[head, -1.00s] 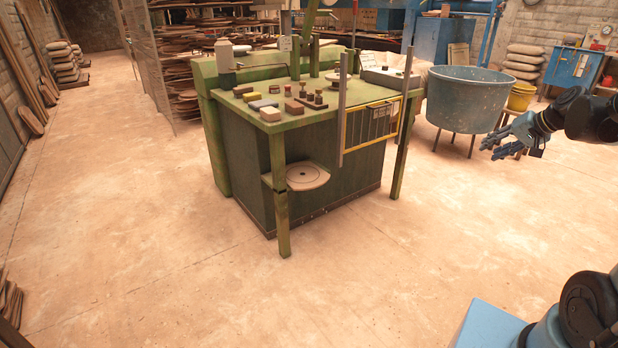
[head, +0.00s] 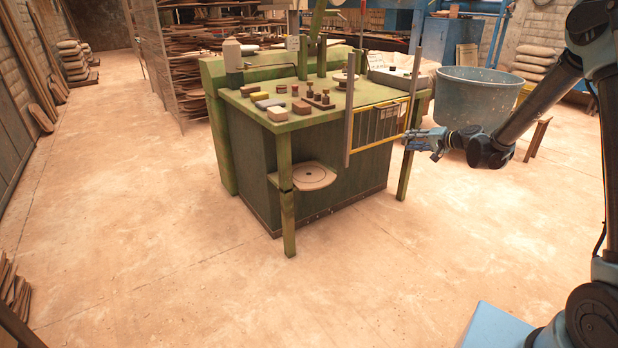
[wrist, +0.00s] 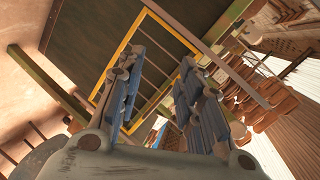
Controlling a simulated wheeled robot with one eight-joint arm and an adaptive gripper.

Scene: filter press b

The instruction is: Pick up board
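A pale board (head: 302,176) with a rounded front and a ring mark lies low at the front left of the green machine table, beside its front leg. I cannot tell it apart in the wrist view. My gripper (head: 412,140) is to the right of the board and higher, by the yellow barred guard (head: 378,125) at the table's right side. In the wrist view the fingers of my gripper (wrist: 163,78) are spread with nothing between them, and the yellow guard frame (wrist: 122,55) shows beyond them. I cannot tell whether they touch it.
The green table (head: 246,104) carries several small blocks and knobs. Two upright grey posts (head: 349,108) flank the guard. A large blue-grey tub (head: 480,97) stands behind my arm. Stacked boards (head: 196,62) fill a rack at the back. The floor in front is clear.

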